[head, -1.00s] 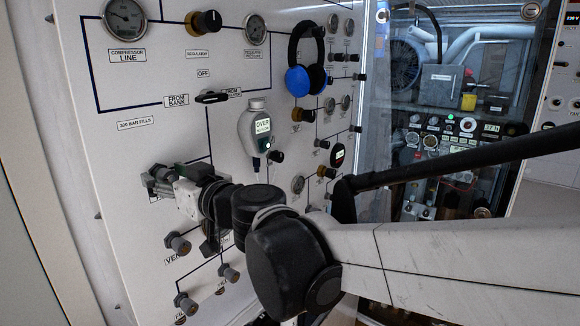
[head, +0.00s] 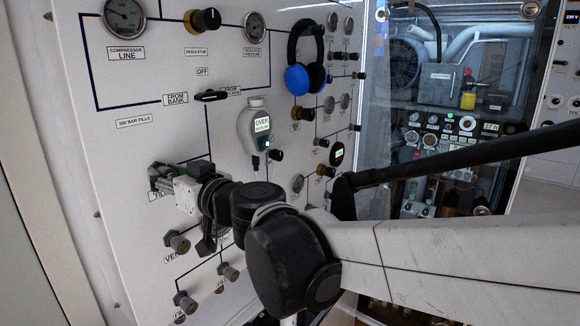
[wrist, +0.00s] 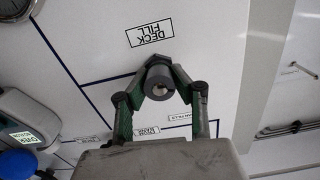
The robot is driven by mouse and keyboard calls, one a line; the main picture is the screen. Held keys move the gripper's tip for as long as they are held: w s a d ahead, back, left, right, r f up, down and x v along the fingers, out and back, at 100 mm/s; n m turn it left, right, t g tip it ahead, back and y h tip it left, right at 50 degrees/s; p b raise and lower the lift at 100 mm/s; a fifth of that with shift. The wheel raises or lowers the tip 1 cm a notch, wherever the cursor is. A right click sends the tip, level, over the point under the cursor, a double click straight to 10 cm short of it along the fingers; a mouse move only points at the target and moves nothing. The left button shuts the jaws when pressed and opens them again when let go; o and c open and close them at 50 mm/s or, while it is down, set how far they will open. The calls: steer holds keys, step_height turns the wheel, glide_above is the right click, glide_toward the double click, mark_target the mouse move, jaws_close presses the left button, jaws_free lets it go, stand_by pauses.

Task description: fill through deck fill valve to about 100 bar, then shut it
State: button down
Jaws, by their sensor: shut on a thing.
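The deck fill valve knob (wrist: 160,82) is a grey round knob on the white panel in the wrist view. The upside-down "DECK FILL" label (wrist: 150,32) is beside it. My gripper (wrist: 159,86) has its green fingers closed around the knob, one on each side. In the head view my gripper (head: 160,178) is at the left part of the panel and hides the knob. The compressor line gauge (head: 123,15) and the regulated pressure gauge (head: 254,27) are at the top, their readings too small to tell.
A grey-white handheld device (head: 256,122) with a lit screen reading "OVER" hangs on the panel above right of my gripper. Blue headphones (head: 298,80) hang further right. Several other knobs, including a vent knob (head: 178,242), are close below my gripper.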

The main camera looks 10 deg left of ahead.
steer(key=m+b, duration=0.1)
steer(key=m, duration=0.5)
steer(key=shift+w+m, duration=0.1)
steer(key=shift+m, duration=0.2)
steer(key=m+b, duration=0.1)
steer(key=m, duration=0.2)
steer(key=shift+f+m, duration=0.1)
steer(key=shift+m, duration=2.1)
steer(key=c, duration=1.4)
jaws_free()
steer(key=shift+b, duration=0.3)
steer(key=shift+d, duration=0.2)
steer(key=v, duration=1.1)
steer(key=shift+d, duration=0.3)
